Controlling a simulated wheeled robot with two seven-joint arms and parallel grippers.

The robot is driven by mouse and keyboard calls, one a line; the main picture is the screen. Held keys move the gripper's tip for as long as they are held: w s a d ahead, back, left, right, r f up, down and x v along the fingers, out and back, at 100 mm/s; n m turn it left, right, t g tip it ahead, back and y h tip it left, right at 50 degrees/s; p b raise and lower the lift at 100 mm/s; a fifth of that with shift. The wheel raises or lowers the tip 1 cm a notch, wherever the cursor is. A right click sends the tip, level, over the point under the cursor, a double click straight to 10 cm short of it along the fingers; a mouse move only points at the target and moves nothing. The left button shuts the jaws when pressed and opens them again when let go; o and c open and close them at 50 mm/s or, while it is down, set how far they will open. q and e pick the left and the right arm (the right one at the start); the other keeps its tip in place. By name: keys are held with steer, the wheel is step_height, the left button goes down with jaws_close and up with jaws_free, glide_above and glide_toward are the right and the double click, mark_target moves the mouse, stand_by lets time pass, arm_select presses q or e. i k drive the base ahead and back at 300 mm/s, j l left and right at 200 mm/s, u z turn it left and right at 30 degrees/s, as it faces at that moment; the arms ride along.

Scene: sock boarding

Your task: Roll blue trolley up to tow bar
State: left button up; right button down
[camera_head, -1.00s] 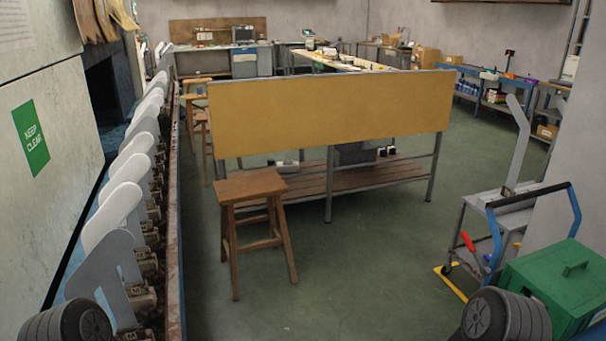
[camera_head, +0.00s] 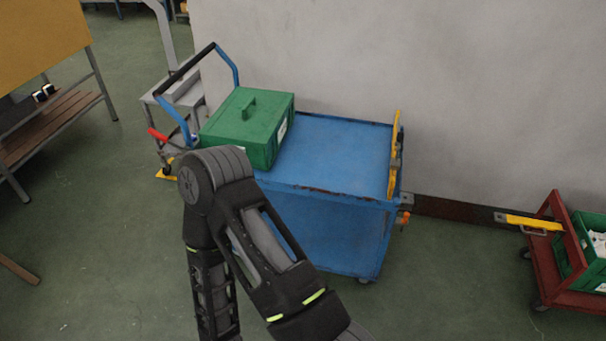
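The blue trolley (camera_head: 335,150) stands against the pale wall, with its push handle (camera_head: 185,70) at the left end. A yellow bar (camera_head: 395,150) stands upright at its right end, above a grey bracket with an orange part (camera_head: 404,208). The yellow tow bar (camera_head: 533,222) sticks out leftward from a red cart at the right. A clear gap of floor lies between the bracket and the tow bar's tip. One of my arms crosses in front of the trolley and hides part of its near side. Neither of my grippers is in view.
A lidded green box (camera_head: 250,125) sits on the trolley's left half. The red cart (camera_head: 548,262) carries a green crate (camera_head: 585,235). A grey stand (camera_head: 183,95) with a red grip is behind the handle. A bench (camera_head: 50,125) is at left. Floor in front is open.

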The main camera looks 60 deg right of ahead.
mark_target(327, 181)
steer(key=z, duration=1.85)
steer(key=i+j, duration=0.25)
steer(key=i+j+z, duration=0.1)
steer(key=j, duration=0.3)
steer(key=i+j, duration=0.35)
steer(key=i+j+z, duration=0.1)
steer(key=j, duration=0.25)
steer(key=i+j, duration=0.35)
steer(key=i+j+z, duration=0.1)
steer(key=j, duration=0.25)
steer(key=i+j, duration=0.3)
steer(key=j, duration=0.1)
